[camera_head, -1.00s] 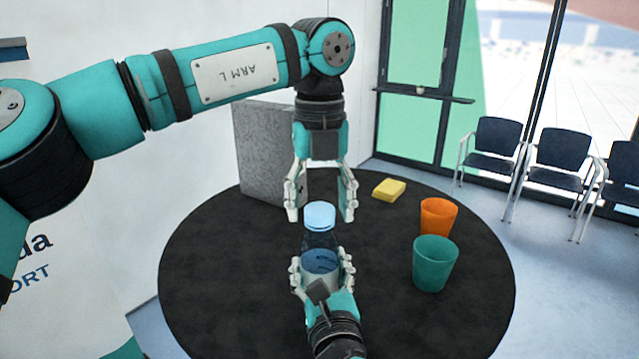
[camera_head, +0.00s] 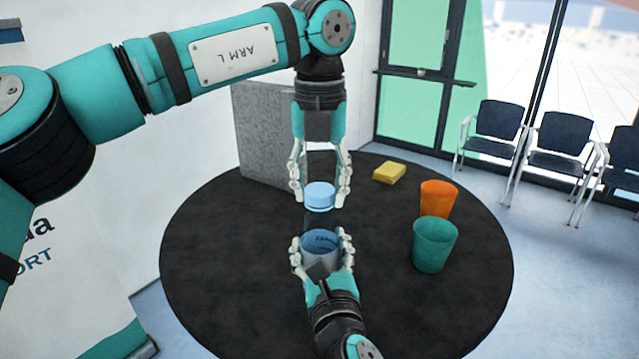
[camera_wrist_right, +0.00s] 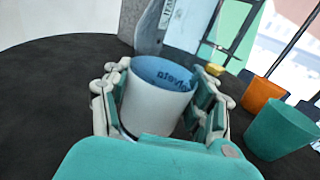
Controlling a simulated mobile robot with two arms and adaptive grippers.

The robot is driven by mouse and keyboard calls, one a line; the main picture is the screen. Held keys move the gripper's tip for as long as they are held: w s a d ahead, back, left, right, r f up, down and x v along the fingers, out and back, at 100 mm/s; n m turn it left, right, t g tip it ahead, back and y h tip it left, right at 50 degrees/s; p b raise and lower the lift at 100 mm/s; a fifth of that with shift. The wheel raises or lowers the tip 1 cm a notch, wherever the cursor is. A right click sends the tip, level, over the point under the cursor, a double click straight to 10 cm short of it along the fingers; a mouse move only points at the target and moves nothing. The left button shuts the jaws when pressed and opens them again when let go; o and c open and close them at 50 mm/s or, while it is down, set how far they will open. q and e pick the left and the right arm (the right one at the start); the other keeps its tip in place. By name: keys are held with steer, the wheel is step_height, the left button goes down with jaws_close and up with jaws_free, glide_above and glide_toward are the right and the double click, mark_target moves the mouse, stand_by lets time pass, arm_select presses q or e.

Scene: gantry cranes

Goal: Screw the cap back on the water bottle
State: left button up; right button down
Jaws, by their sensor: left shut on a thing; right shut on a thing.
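The light blue cap (camera_head: 320,197) is between the fingers of my left gripper (camera_head: 321,200), which points down from above and is shut on it. The water bottle (camera_head: 321,243), with a pale, blue-lettered band, stands upright below the cap, shut in my right gripper (camera_head: 321,250). The cap lines up over the bottle. The bottle's clear upper part hardly shows against the dark table, so I cannot tell whether the cap touches the neck. In the right wrist view the bottle's band (camera_wrist_right: 155,105) sits between both fingers; the cap is not seen there.
The round black table (camera_head: 215,250) has an orange cup (camera_head: 438,198) and a teal cup (camera_head: 434,246) to the right. A yellow block (camera_head: 389,173) lies farther back. A grey panel (camera_head: 262,135) stands behind on the left. The left side of the table is clear.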

arm_select(q)
steer(key=m, duration=0.5)
steer(key=shift+m, duration=0.3)
steer(key=m, duration=1)
steer(key=shift+f+m, duration=0.1)
steer(key=shift+m, duration=0.2)
steer(key=m, duration=0.6)
steer(key=o, duration=1.4)
step_height(320, 180, up, 12)
steer(key=shift+r, duration=0.1)
